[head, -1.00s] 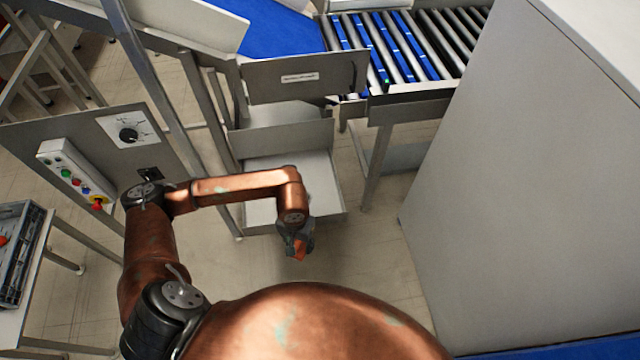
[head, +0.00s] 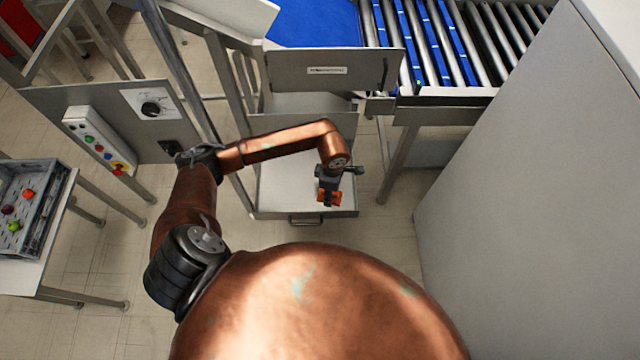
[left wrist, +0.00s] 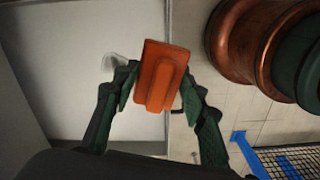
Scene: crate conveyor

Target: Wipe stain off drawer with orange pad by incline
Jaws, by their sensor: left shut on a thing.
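The open drawer (head: 285,188) is a white-floored tray under the incline, with a handle (head: 305,221) on its front. It fills the left of the left wrist view (left wrist: 75,45). A faint greyish smudge (left wrist: 114,62) shows on the drawer floor there, just left of the pad and partly behind a finger. My left gripper (head: 329,194) is shut on the orange pad (head: 329,201) and holds it over the right front part of the drawer. The pad (left wrist: 162,76) sits between both fingers in the left wrist view. I cannot tell whether the pad touches the drawer.
The blue incline (head: 310,22) and roller conveyor (head: 440,45) are behind the drawer. A control panel (head: 95,140) stands left, and a grey crate (head: 48,205) with fruit is on a table. A large grey cabinet (head: 510,170) blocks the right.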

